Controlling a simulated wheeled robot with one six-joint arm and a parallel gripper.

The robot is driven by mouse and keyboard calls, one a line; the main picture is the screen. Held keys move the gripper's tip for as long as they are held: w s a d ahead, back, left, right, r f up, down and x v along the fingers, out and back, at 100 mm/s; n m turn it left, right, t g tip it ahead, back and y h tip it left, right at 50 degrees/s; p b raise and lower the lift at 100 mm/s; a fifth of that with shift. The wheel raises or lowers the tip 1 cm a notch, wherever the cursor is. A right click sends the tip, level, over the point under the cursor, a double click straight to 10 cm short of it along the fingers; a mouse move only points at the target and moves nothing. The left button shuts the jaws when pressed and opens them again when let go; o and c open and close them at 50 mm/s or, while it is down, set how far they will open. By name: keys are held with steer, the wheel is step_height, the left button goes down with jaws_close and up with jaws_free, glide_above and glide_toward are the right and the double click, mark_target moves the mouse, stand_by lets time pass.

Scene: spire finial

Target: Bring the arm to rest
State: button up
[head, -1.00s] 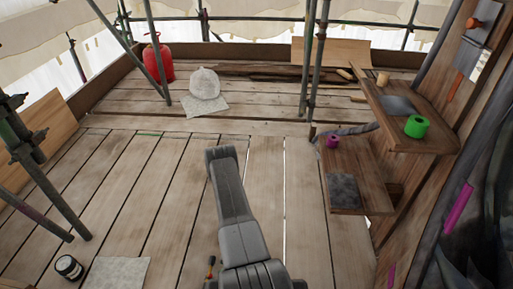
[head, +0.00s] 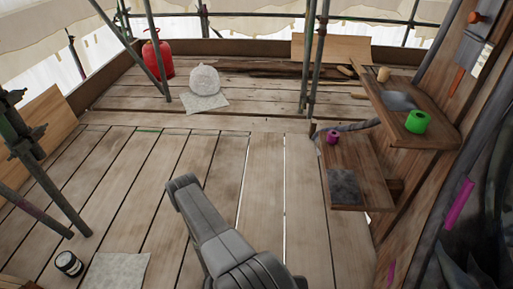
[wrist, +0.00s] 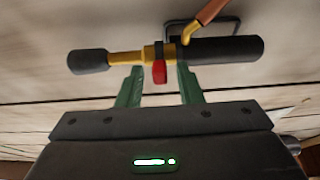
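My gripper (wrist: 160,75) shows in the wrist view with its two green fingers spread apart. A torch-like tool (wrist: 125,59) with a yellow stem, black ends and a red tab lies crosswise just beyond the fingertips. The red tab (wrist: 159,72) sits in line with the gap, and neither finger is closed on it.
Shelves (head: 430,133) at the right hold a green roll (head: 418,122) and a magenta roll (head: 333,138). A red gas bottle (head: 158,56) and a pale round bundle (head: 205,79) stand at the back. A dark jar (head: 69,264) is at front left. The middle planks are clear.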

steer(key=shift+a+r+h+p, duration=0.2)
steer(key=shift+a+h+p, duration=0.25)
steer(key=shift+h+p, duration=0.3)
steer(key=shift+w+a+f+h+b, duration=0.25)
steer(key=shift+f+h+b, duration=0.25)
steer(key=shift+b, duration=0.4)
steer(key=b, duration=0.2)
steer(key=shift+w+a+h+b, duration=0.15)
steer(key=shift+w+h+b, duration=0.1)
steer(key=shift+b, duration=0.05)
steer(key=shift+w+b, duration=0.1)
steer(key=shift+b, duration=0.35)
steer(key=b, duration=0.3)
steer(key=shift+w+a, duration=0.1)
steer(key=shift+a, duration=0.1)
steer(key=b, duration=0.4)
steer(key=shift+r+h, duration=0.25)
steer(key=shift+h, duration=0.15)
steer(key=shift+r, duration=0.15)
